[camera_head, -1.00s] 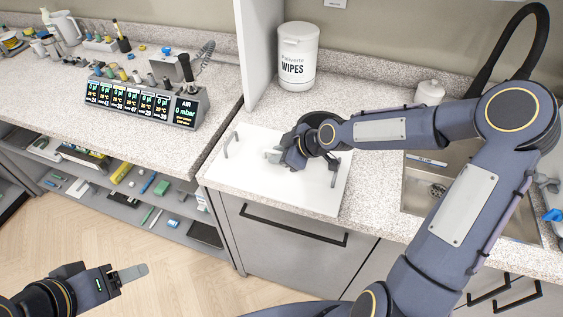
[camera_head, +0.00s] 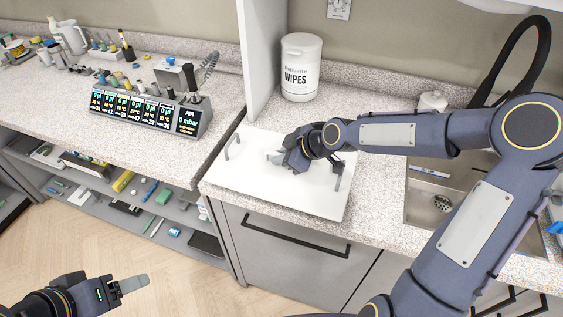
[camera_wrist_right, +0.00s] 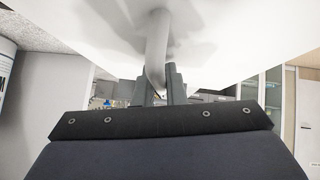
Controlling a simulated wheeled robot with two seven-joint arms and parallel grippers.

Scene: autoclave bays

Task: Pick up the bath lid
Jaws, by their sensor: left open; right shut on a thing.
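The bath lid (camera_head: 300,199) is a flat white plate at the counter's front edge in the head view. It has a grey handle at its left (camera_head: 232,148) and another at its right (camera_head: 338,176). My right gripper (camera_head: 277,158) is over the lid's middle, shut on a grey bar of the lid. The right wrist view shows this bar (camera_wrist_right: 157,45) running from the white lid (camera_wrist_right: 235,28) to between the fingers (camera_wrist_right: 160,88). I cannot tell whether the lid touches the counter. My left gripper (camera_head: 132,284) is open and empty over the floor at bottom left.
A white wipes tub (camera_head: 301,72) stands behind the lid, beside a tall white partition (camera_head: 262,55). A sink (camera_head: 440,195) lies to the right, under my right arm. A display unit (camera_head: 150,110) stands on the left counter. The floor (camera_head: 170,270) in front is clear.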

